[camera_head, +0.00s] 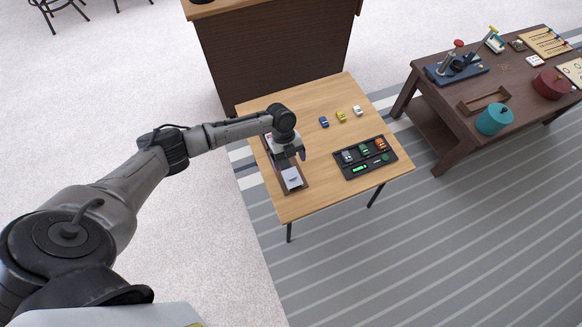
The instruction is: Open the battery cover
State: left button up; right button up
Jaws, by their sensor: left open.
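My left gripper (291,157) hangs over the left side of the small wooden table (290,110), pointing down, with its jaws open. Below it a light grey, box-like item (291,178) shows in a brown wooden tray (302,185). The gripper and wrist hide part of the tray and what lies in it. I cannot make out a battery cover for certain, nor whether the gripper touches the item. My right gripper is not in view.
A black tray (347,174) with small toy cars and a green display lies on the table's right side. Blue (324,122), yellow (341,117) and white (358,111) cars stand behind it. A dark table (440,105) with toys and a teal pot (494,119) is at right.

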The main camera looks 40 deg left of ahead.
pick_arm(q)
jog(key=p+v, duration=0.1)
jog(key=v, duration=0.6)
dwell(0.6)
